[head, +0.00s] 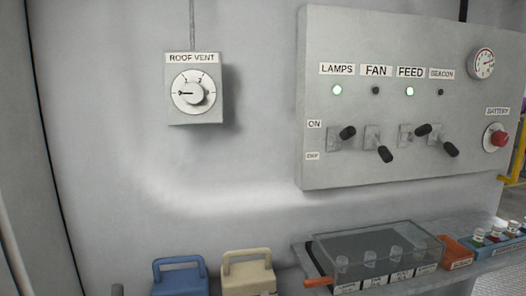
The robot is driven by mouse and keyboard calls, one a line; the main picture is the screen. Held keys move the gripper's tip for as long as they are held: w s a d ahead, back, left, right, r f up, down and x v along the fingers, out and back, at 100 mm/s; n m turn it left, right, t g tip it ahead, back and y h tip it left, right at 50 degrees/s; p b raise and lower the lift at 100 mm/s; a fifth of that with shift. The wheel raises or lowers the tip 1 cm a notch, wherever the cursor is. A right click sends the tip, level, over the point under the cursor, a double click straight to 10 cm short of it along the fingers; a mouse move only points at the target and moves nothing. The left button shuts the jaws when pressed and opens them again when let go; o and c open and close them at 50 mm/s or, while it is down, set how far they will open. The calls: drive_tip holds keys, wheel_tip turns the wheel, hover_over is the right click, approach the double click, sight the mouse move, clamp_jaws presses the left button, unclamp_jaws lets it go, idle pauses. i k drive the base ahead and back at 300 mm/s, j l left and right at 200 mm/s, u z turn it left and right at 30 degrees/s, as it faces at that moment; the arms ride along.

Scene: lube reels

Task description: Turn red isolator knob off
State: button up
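The FAN lever (385,154) and BEACON lever (450,149) point down, with dark lights. A round gauge (481,63) is above the knob. My gripper is not in view.
A ROOF VENT dial box (196,112) hangs on the wall at left. Below the panel, a shelf holds a clear-lidded case (375,245), an orange bin (455,252) and a blue tray (502,240). Blue (180,280) and cream (248,273) handled containers stand at the bottom.

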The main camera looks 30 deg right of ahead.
sight(500, 138)
drive_tip(key=z, duration=2.1)
